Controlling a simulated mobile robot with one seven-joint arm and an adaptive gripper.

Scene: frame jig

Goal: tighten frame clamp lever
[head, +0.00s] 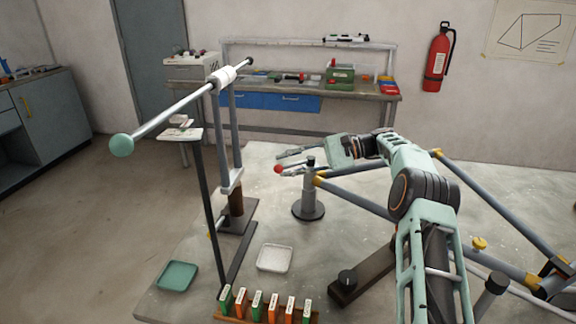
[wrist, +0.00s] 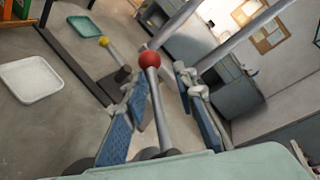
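The clamp lever has a red ball knob (head: 278,169) at its end, near a short black-topped post (head: 309,190) on a round base. In the wrist view the red knob (wrist: 150,60) tops a grey metal rod (wrist: 158,110). My gripper (head: 281,161) is open, its fingers apart near the knob. In the wrist view the rod lies between the blue-padded fingers (wrist: 163,88), with a gap on each side. I cannot tell how deep it sits between them. The clamp body is mostly hidden by my gripper. The blue-grey frame tubes (head: 360,198) with yellow joints run to the right.
A tall stand holds a long bar (head: 165,122) with a green ball end at the left. A green tray (head: 177,276), a white tray (head: 275,258) and a rack of coloured blocks (head: 265,307) are at the front. A workbench (head: 360,92) stands behind.

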